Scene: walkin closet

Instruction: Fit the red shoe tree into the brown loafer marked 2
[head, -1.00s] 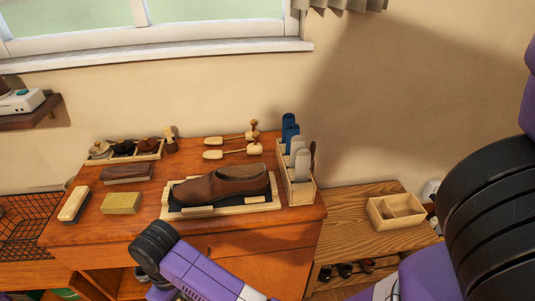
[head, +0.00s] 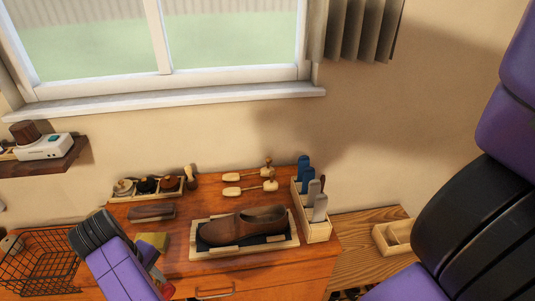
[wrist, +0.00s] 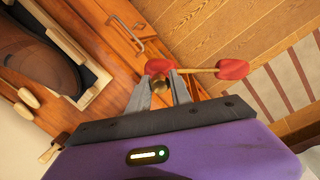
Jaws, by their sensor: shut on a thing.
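The brown loafer (head: 245,225) lies in a light wooden tray (head: 265,248) with a dark lining on the dresser; its opening faces up. It also shows in the wrist view (wrist: 32,52) at upper left. I cannot read a number. The tree has two red ends joined by a wooden rod and points right in the wrist view, apart from the loafer.
Two pale wooden shoe trees (head: 250,189) lie behind the tray. A wooden box (head: 318,231) with blue and grey upright pieces stands right of it. Brushes (head: 152,212), a yellow block (head: 155,240) and a divided box (head: 125,192) are at left. A wire basket (head: 45,265) is beyond.

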